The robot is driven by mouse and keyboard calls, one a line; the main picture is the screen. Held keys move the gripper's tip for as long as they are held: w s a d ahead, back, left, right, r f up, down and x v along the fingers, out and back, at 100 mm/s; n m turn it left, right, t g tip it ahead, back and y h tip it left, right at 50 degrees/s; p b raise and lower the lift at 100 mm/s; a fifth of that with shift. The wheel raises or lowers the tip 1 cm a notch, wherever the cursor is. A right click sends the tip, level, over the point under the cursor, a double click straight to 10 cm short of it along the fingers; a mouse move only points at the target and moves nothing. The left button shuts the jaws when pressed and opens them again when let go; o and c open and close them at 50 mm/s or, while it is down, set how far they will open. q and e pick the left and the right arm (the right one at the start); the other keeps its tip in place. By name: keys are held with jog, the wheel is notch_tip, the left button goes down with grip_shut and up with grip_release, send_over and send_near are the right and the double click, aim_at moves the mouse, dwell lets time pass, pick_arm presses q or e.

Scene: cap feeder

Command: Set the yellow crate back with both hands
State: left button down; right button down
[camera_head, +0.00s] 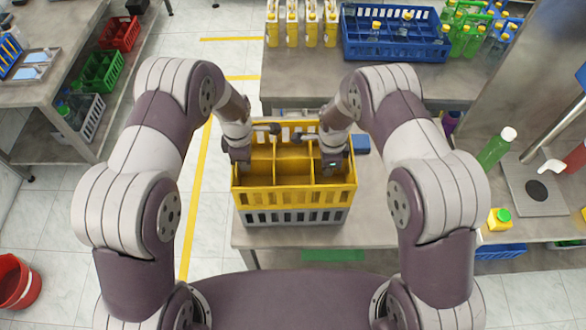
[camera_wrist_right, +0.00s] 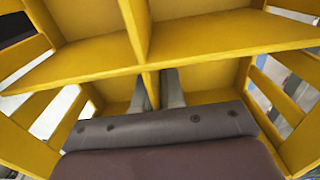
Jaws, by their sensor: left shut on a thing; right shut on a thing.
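The yellow crate (camera_head: 292,197) is open-topped, empty where I can see inside, and split by dividers. It sits level in the middle of the head view, directly over a grey crate (camera_head: 292,217) at the table's front edge. I cannot tell whether the two crates touch. My left gripper (camera_head: 240,162) is shut on the yellow crate at its left side, and my right gripper (camera_head: 332,164) is shut on it at its right side. In the right wrist view the fingers (camera_wrist_right: 156,92) reach against yellow walls. The left fingertips are hidden.
A blue crate (camera_head: 395,50) with bottles stands on the far table beside several yellow bottles (camera_head: 290,22). A green bottle (camera_head: 496,148) and a scale-like plate (camera_head: 541,192) are at the right. Red (camera_head: 120,33) and green (camera_head: 102,71) crates are on the left shelf.

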pick_arm(q)
jog(key=shift+r, duration=0.15)
pick_arm(e)
jog(key=shift+w+r, duration=0.1)
dwell(0.5)
